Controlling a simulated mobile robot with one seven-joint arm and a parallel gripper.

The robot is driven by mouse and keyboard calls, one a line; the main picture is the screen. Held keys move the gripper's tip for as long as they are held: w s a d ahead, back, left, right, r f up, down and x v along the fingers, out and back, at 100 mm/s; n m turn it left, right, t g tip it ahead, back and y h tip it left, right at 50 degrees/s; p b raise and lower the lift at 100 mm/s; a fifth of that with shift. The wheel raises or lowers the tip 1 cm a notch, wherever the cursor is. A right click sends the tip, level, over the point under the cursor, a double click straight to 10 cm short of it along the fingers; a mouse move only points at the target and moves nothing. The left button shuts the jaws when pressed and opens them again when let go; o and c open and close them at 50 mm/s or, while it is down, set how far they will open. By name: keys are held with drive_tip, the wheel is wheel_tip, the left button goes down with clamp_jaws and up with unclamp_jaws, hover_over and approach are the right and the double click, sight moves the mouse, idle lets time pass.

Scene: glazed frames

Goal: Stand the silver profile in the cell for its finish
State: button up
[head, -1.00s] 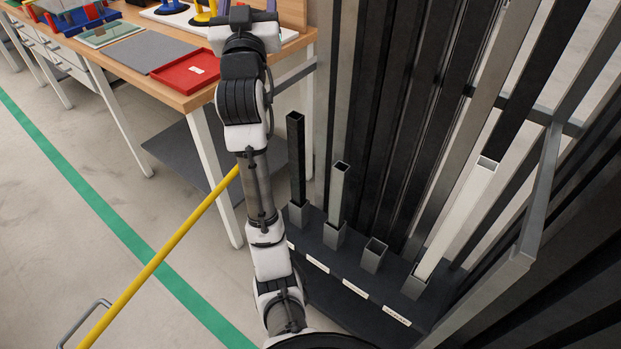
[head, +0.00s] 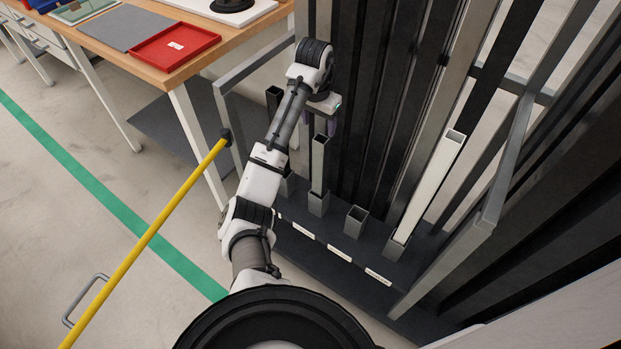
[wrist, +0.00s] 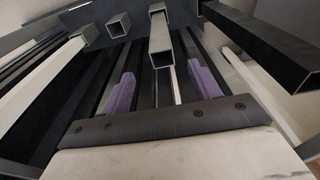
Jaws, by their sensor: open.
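The silver profile (head: 319,165) is a square hollow tube. It stands upright with its foot in a short grey square cell (head: 318,203), second from the left in the row. In the wrist view the profile (wrist: 160,40) lies between my purple fingers. My gripper (head: 321,122) is open at the profile's top end, with a finger on each side; contact cannot be made out. A dark profile (head: 274,98) stands in the cell to the left. The third cell (head: 355,221) is empty, and a white profile (head: 430,185) stands in the fourth. The label writing is too small to read.
Long dark and grey bars (head: 375,95) stand close behind the cells. A grey rack frame (head: 490,215) borders the right. A wooden bench (head: 180,78) with a red tray (head: 172,48) is at upper left. A yellow bar (head: 150,232) slants over open floor at left.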

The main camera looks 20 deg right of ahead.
sight(321, 150)
drive_tip(key=f+b, duration=0.1)
drive_tip(key=f, duration=0.1)
drive_tip(key=f+b, duration=0.1)
drive_tip(key=f, duration=0.1)
drive_tip(key=f+b, duration=0.1)
drive_tip(key=f, duration=0.1)
drive_tip(key=shift+w+d, duration=0.1)
drive_tip(key=shift+d, duration=0.25)
drive_tip(key=shift+w+d+f+p, duration=0.1)
drive_tip(key=shift+w+f+p, duration=0.2)
drive_tip(key=shift+f, duration=0.9)
drive_tip(key=shift+w+d+f+p, duration=0.15)
drive_tip(key=shift+f+p, duration=0.3)
drive_tip(key=shift+f, duration=0.7)
drive_tip(key=shift+w+d+f+p, duration=0.1)
drive_tip(key=shift+f+p, duration=0.25)
drive_tip(key=shift+f, duration=0.85)
drive_tip(key=shift+r, duration=0.1)
clamp_jaws()
